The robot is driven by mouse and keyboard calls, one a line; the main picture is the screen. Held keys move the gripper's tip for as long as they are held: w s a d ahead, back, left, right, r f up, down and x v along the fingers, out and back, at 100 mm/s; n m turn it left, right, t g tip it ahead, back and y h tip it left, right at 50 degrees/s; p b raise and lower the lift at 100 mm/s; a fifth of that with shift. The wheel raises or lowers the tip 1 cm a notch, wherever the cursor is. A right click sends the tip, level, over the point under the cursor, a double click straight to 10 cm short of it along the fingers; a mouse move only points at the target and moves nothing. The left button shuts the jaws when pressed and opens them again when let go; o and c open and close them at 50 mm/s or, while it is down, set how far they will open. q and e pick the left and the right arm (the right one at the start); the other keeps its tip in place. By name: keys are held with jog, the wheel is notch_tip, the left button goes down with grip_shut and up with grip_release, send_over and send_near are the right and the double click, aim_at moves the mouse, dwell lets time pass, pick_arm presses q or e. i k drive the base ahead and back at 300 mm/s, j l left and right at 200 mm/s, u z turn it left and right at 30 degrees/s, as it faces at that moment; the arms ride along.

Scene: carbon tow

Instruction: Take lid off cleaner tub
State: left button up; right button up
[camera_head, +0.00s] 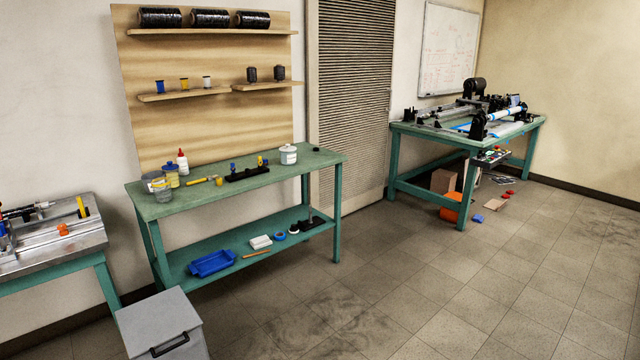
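A small white tub (288,155) with a grey band stands upright at the back right of the green workbench (225,188). Its top looks covered by a pale lid. A yellowish tub with a blue top (171,177) stands at the left end of the bench, beside clear containers (160,187). No label is readable, so I cannot tell for certain which is the cleaner tub; the white one looks most like it. Neither of my grippers is in view.
A white bottle with a red cap (182,161), a yellow tool (203,180) and a black holder (247,172) share the benchtop. A grey bin (160,318) stands on the floor at the bench's front left.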

aim_at(287, 158)
jog(key=i+l, duration=0.1)
jog(key=i, duration=2.35)
